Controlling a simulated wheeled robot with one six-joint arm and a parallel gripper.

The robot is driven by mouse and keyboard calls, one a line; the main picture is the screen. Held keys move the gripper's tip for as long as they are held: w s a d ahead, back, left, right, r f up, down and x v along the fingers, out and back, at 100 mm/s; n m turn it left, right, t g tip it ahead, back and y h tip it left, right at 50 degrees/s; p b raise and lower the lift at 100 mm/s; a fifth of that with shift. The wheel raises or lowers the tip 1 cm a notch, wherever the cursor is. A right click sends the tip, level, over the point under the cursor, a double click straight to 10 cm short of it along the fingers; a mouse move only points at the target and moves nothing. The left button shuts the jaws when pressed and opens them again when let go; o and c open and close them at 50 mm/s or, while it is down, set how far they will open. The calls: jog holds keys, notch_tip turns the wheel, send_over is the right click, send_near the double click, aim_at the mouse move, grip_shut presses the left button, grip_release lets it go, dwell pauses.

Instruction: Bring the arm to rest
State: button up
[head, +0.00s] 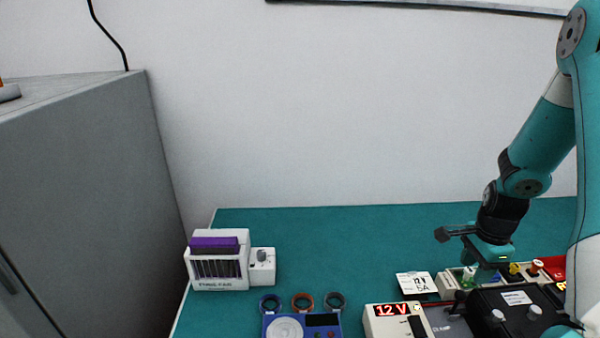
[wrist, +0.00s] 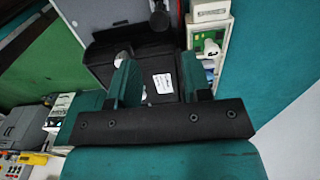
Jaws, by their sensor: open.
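My arm comes in from the right in the head view, bent downward over the right part of the teal bench. My gripper (wrist: 158,80) is open, with its two teal fingers apart and nothing between them. In the head view my gripper (head: 482,262) hangs above the row of devices at the right, close behind a black box (head: 515,300). In the wrist view the black box (wrist: 120,55) with a white label lies below and beyond the fingers. I cannot tell how far the fingertips are above it.
A white device with a purple top (head: 215,262) stands at the bench's left. A blue meter (head: 300,326), a 12 V display unit (head: 395,318) and a white card (head: 416,283) lie at the front. A grey cabinet (head: 90,200) stands left. The bench's back middle is clear.

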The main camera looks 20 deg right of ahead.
jog(key=w+a+r+n+y+b, duration=0.1)
jog(key=a+r+n, duration=0.25)
jog(key=a, duration=0.25)
jog(key=w+a+r+n+t+b, duration=0.1)
jog(key=w+a+r+n, duration=0.1)
jog(key=a+n, duration=0.3)
jog(key=w+a+r+n+y+b, duration=0.1)
jog(key=a+r+n, duration=0.2)
jog(key=a, duration=0.4)
jog(key=s+a+r+n+b, duration=0.1)
jog(key=s+a+r+n, duration=0.1)
jog(key=s+a+n, duration=0.3)
jog(key=s+a+r+n+y+b, duration=0.1)
jog(key=s+a+r+n, duration=0.2)
jog(key=s+a+n, duration=0.2)
jog(key=s+a+r+n+g+y+b, duration=0.1)
jog(key=s+a+r+n, duration=0.2)
jog(key=a, duration=0.6)
jog(key=s+n, duration=0.2)
jog(key=n, duration=0.1)
jog(key=shift+s, duration=0.25)
jog(key=shift+d+f, duration=0.1)
jog(key=shift+d, duration=0.05)
